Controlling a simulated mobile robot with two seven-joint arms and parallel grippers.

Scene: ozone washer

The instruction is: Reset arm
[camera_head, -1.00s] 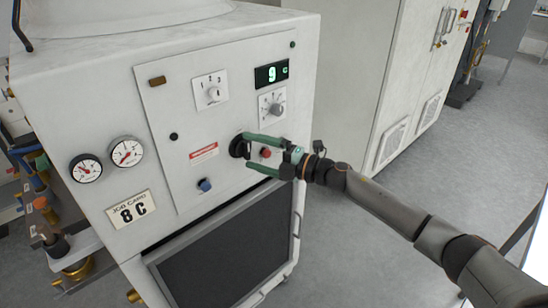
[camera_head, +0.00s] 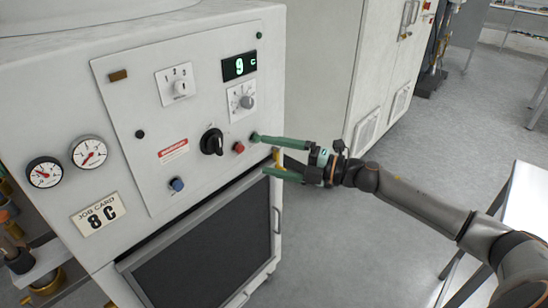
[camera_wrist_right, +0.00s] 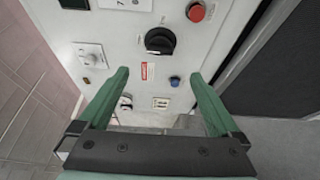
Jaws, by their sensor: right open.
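My right gripper (camera_head: 262,156) has green fingers spread apart with nothing between them. It is in front of the right edge of the white machine's control panel, to the right of the black rotary knob (camera_head: 212,141) and the red button (camera_head: 239,147). In the right wrist view the open fingers (camera_wrist_right: 155,95) point at the panel, with the black knob (camera_wrist_right: 160,41) beyond the gap between them. My right arm reaches in from the lower right. My left gripper is not in view.
The panel also has a green "9" display (camera_head: 239,66), two dials, a blue button (camera_head: 177,184) and two gauges (camera_head: 89,152). A white cabinet (camera_head: 325,70) stands behind. A white table (camera_head: 525,210) is at right. Open floor lies between.

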